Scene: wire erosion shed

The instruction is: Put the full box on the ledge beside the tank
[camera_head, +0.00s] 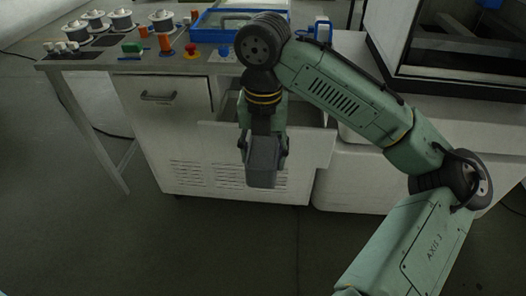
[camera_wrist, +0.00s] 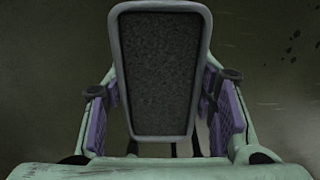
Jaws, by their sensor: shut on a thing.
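The full box is grey with a light rim, and dark speckled matter fills it to near the rim in the wrist view (camera_wrist: 160,70). In the head view the box (camera_head: 263,168) hangs in the air in front of the white cabinet. My gripper (camera_head: 264,147) points down and is shut on the box, with a finger on each side. Purple finger pads flank the box in the wrist view. The tank (camera_head: 450,45) is a dark glazed enclosure at the upper right. A pale ledge (camera_head: 455,108) runs along its front, partly behind my arm.
The white cabinet has a drawer (camera_head: 315,147) pulled open just behind my gripper. The bench above holds white spools (camera_head: 120,20), a green item (camera_head: 132,47), a red button (camera_head: 192,49) and a blue-edged tray (camera_head: 212,33). The visible ledge is clear. Open floor lies in front.

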